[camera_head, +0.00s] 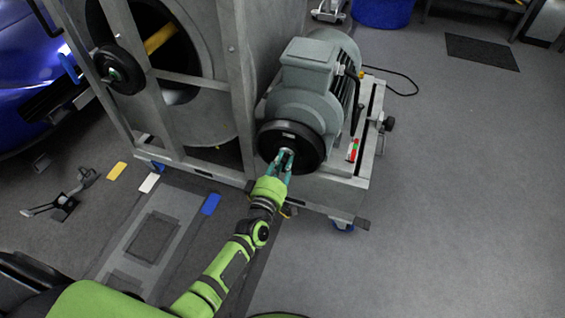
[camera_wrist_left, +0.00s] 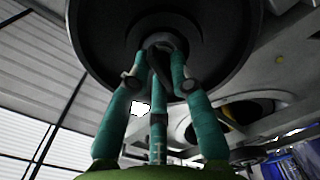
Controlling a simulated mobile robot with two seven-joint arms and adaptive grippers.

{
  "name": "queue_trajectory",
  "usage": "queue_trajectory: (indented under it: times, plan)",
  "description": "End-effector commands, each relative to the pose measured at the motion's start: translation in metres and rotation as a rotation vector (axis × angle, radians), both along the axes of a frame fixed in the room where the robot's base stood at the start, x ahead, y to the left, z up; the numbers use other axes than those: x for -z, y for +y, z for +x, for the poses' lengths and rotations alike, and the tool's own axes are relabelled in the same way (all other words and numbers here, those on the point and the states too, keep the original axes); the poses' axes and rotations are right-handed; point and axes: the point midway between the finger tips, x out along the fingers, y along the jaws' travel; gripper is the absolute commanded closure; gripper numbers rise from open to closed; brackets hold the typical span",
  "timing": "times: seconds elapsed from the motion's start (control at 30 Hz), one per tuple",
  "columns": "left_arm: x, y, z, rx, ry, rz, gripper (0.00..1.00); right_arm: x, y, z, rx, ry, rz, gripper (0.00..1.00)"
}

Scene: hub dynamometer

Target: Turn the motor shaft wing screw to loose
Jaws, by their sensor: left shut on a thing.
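The grey motor (camera_head: 308,78) sits on a wheeled cart, with a round black hub disc (camera_head: 306,143) on its near end. My left gripper (camera_head: 284,158) reaches up to the disc's centre. In the left wrist view the gripper's teal fingers (camera_wrist_left: 160,75) close around a small dark piece at the disc's centre, the motor shaft wing screw (camera_wrist_left: 160,52). The fingers hide much of the screw, so its turn angle cannot be told. The black disc (camera_wrist_left: 220,30) fills the top of that view. My right gripper is not in view.
A large grey drum frame (camera_head: 220,60) with a black hand wheel (camera_head: 119,70) stands left of the motor. A small red, white and green label (camera_head: 353,150) is on the cart. A blue car (camera_head: 30,70) is at the far left.

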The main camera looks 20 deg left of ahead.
Motion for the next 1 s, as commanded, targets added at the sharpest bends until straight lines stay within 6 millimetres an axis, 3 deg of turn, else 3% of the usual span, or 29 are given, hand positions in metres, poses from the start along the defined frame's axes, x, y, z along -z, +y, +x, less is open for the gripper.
queue_trajectory:
  times: [0.5,1.0]
  plan:
    - [0.001,-0.003,-0.001,0.008,0.016,-0.347,1.00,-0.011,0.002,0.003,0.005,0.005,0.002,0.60]
    - [-0.001,-0.003,0.000,0.008,0.016,-0.419,1.00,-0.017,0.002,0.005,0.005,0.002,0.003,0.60]
